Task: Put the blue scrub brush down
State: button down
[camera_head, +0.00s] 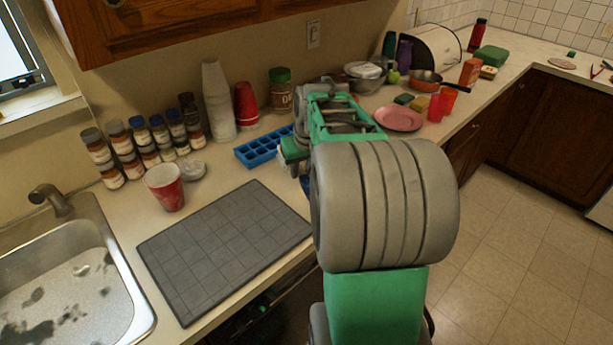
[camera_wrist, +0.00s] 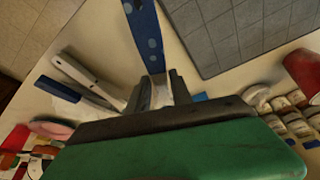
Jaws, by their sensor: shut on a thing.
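In the wrist view my gripper (camera_wrist: 156,92) is shut on the blue scrub brush (camera_wrist: 146,38). The brush is a long blue piece with lighter spots or holes, reaching away from the fingers toward the top of the picture. It is over the pale counter beside the grey mat. Whether it touches the counter I cannot tell. In the head view my arm hides most of the brush and the fingertips.
The grey mat (camera_head: 225,246) lies left of my arm, by the sink (camera_head: 82,280). A blue ice tray (camera_head: 262,149), red cup (camera_head: 165,188) and several bottles stand behind. A pink plate (camera_head: 398,119) is right.

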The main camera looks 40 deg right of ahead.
jog(key=d+f, duration=0.1)
jog(key=w+f, duration=0.1)
jog(key=d+f, duration=0.1)
jog(key=shift+w+d+f+p, duration=0.25)
jog(key=shift+d+p, duration=0.05)
notch_tip(320, 180, down, 2)
jog(key=shift+f+p, duration=0.25)
jog(key=shift+p, duration=0.25)
jog(key=shift+f, duration=0.4)
jog(key=c, duration=1.1)
grip_release()
jog(key=shift+r, duration=0.1)
